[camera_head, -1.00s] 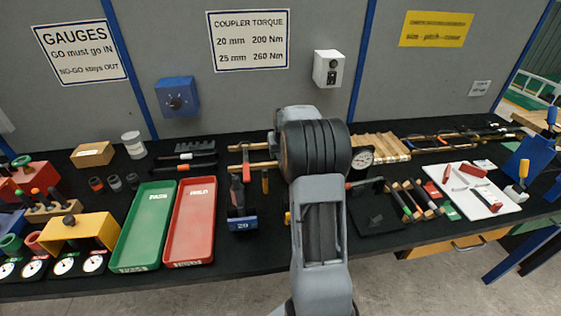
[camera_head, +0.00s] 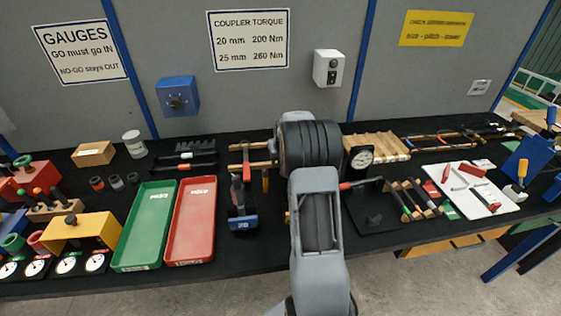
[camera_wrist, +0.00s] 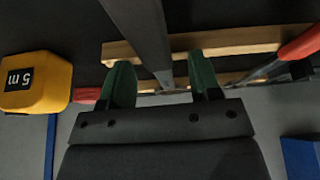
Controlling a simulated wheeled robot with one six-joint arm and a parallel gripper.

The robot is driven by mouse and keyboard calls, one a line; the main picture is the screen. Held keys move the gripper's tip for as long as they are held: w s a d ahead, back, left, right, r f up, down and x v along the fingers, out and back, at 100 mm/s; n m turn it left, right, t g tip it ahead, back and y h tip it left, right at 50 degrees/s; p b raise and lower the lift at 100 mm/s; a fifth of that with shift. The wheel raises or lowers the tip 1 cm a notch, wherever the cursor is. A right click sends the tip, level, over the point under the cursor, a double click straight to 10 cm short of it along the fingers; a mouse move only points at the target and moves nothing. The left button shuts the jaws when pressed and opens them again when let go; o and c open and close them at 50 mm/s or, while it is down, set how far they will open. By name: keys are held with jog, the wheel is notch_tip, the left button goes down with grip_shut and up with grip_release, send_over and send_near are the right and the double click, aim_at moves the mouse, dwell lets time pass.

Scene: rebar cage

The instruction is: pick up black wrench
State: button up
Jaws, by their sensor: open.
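My gripper (camera_wrist: 163,84) shows in the wrist view with its two green fingers apart and nothing clamped between them. A long dark grey bar (camera_wrist: 140,30), which may be the black wrench, runs from the top edge down to the gap between the fingers. It crosses a wooden rail (camera_wrist: 230,40); I cannot tell whether the fingers touch it. In the head view my arm hides the gripper and the middle of the wooden rack (camera_head: 240,147). Other dark wrench-like tools (camera_head: 190,156) lie left of that rack.
In the wrist view a yellow tape measure (camera_wrist: 35,82) is at left and a red-handled tool (camera_wrist: 300,45) at right.

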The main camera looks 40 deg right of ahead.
jog(key=shift+c, duration=0.3)
grip_shut()
dwell(0.3)
